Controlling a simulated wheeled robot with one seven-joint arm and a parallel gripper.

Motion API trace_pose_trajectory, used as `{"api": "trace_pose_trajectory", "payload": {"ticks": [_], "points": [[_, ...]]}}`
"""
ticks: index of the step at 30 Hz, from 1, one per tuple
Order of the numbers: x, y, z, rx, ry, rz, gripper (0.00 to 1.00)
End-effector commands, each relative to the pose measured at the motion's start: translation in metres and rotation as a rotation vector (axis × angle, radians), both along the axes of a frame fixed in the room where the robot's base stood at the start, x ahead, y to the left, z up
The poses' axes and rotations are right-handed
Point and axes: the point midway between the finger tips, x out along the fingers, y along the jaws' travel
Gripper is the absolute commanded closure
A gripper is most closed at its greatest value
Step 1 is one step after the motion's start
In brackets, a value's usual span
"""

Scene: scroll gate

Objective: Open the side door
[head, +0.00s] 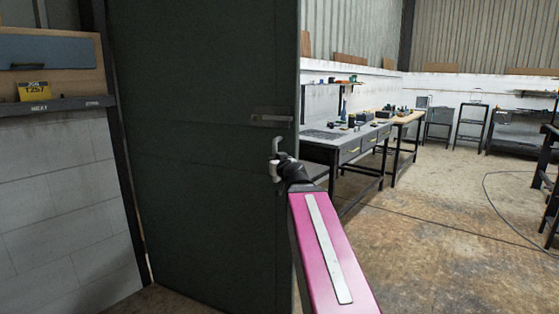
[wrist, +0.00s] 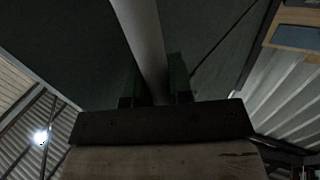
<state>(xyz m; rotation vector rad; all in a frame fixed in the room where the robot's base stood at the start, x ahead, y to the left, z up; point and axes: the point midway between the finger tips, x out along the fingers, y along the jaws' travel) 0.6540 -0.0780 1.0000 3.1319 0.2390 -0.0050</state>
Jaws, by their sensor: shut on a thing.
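The dark grey-green door (head: 200,160) stands ajar, with the workshop visible past its right edge. A grey horizontal fitting (head: 271,118) is on the door near that edge. My gripper (head: 276,158) is just below this fitting, close to the door's face. In the wrist view, the dark green fingers of my gripper (wrist: 158,85) are shut on a pale grey bar (wrist: 146,40), which looks like the door handle. The bar runs up out of the picture. In the head view, my wrist partly hides the grip.
A grey workbench (head: 345,145) with tools stands beyond the opening. The concrete floor (head: 430,220) right of the door is mostly clear, with a cable (head: 500,215) across it. A block wall with a ledge (head: 60,104) and yellow sign (head: 32,91) is on the left.

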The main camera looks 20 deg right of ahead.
Motion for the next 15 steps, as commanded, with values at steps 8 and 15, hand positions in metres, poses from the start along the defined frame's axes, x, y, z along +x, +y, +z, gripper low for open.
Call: {"api": "trace_pose_trajectory", "payload": {"ticks": [8, 15], "points": [[-0.0084, 0.0029, 0.0004, -0.004, -0.005, -0.015, 1.0], [-0.0082, 0.0029, 0.0006, -0.003, -0.006, -0.015, 1.0]]}}
